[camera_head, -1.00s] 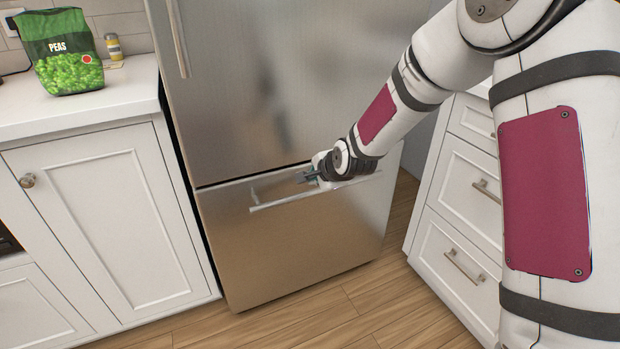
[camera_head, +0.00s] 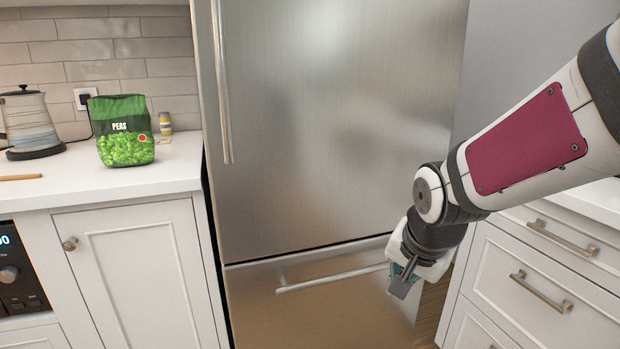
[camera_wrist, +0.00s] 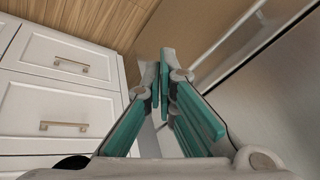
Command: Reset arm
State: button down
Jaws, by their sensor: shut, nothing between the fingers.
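My gripper (camera_head: 402,284) hangs low in front of the right part of the fridge's lower drawer, pointing down. It is shut and empty. In the wrist view its teal fingers (camera_wrist: 165,88) meet with nothing between them. The stainless fridge (camera_head: 330,130) has its upper door shut. Its lower drawer (camera_head: 310,315) looks shut, with a bar handle (camera_head: 330,279) to the left of my gripper. The handle's right end is hidden behind my gripper.
White drawers (camera_head: 540,280) with metal handles stand close on the right, under my arm. Wood floor (camera_wrist: 105,35) shows in the wrist view.

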jog(key=s+d+r+n+g, duration=0.1)
jog(key=s+r+n+g, duration=0.15)
jog(key=s, duration=0.75)
jog(key=s+d+r+n+g, duration=0.1)
jog(key=s+n, duration=0.2)
jog(key=s, duration=0.7)
jog(key=s+d+r+n+g, duration=0.1)
jog(key=s+r+n, duration=0.1)
jog(key=s, duration=0.8)
notch_tip(320, 180, up, 27)
jog(key=t+p, duration=0.3)
jog(key=p, duration=2.3)
jog(key=shift+d+t, duration=0.25)
jog(key=shift+t, duration=0.1)
